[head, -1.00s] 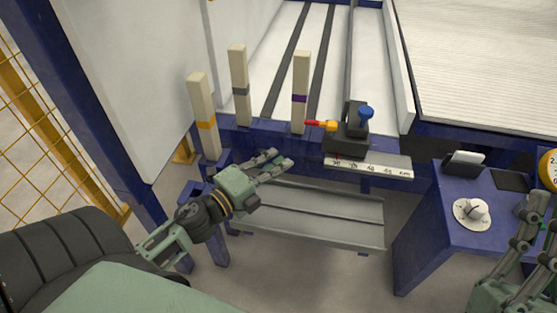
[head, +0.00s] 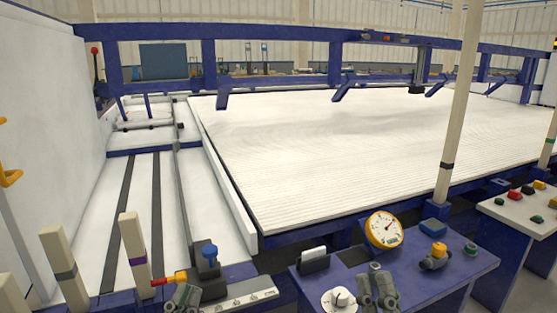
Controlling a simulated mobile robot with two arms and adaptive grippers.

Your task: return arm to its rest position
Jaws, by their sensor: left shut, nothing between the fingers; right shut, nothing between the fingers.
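My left gripper (head: 183,297) shows only by its fingers at the bottom edge, left of centre. It is shut and empty, and appears just in front of the black clamp block (head: 212,283) with the blue knob (head: 209,254). My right gripper (head: 377,289) pokes up at the bottom edge, right of centre. It is shut and empty, and appears in front of the blue control desk (head: 420,275). The rest of both arms is out of the picture.
Cream posts (head: 134,252) stand at the lower left, with a red-tipped yellow handle (head: 168,279) close by. A dial gauge (head: 384,230) and a white knob (head: 339,299) are on the desk. A wide ribbed white bed (head: 370,150) lies behind, with a blue overhead beam (head: 300,34).

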